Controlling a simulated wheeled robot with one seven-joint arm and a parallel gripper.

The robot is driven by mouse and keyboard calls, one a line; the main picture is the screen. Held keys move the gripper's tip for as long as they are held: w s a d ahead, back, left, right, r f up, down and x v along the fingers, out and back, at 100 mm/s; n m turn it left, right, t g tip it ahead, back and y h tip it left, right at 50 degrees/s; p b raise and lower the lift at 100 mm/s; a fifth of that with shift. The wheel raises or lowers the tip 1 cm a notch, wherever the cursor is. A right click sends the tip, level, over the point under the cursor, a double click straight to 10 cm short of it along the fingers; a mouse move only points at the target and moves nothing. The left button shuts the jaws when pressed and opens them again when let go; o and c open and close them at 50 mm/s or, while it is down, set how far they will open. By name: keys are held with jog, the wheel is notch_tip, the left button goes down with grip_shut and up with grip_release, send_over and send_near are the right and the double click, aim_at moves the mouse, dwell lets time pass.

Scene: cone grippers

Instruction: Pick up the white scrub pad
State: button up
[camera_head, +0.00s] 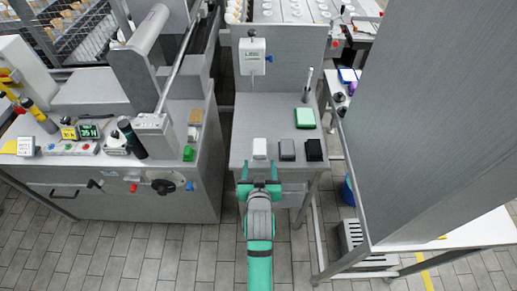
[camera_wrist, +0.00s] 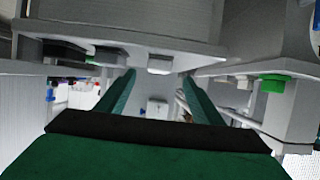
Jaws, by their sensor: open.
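The white scrub pad (camera_head: 260,147) lies near the front edge of the small grey table (camera_head: 252,112), leftmost of three pads in a row. In the wrist view the white pad (camera_wrist: 160,63) shows ahead, between the lines of the two fingers. My gripper (camera_head: 260,171) is open and empty, just in front of the table edge and short of the pad. In the wrist view my gripper (camera_wrist: 158,84) has its green fingers spread apart. Nothing hides the pad's top in the head view.
A grey pad (camera_head: 287,149) and a black pad (camera_head: 314,150) sit close to the right. A green-and-white pad (camera_head: 305,118) lies behind them. A machine counter (camera_head: 165,190) stands left, and a tall grey panel (camera_head: 430,120) rises right.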

aim_at(260, 151)
jog(key=x, duration=0.7)
jog(key=r+x, duration=0.1)
jog(key=x, duration=0.3)
jog(key=shift+w+f, duration=0.15)
jog(key=shift+w, duration=0.2)
jog(key=c, duration=1.1)
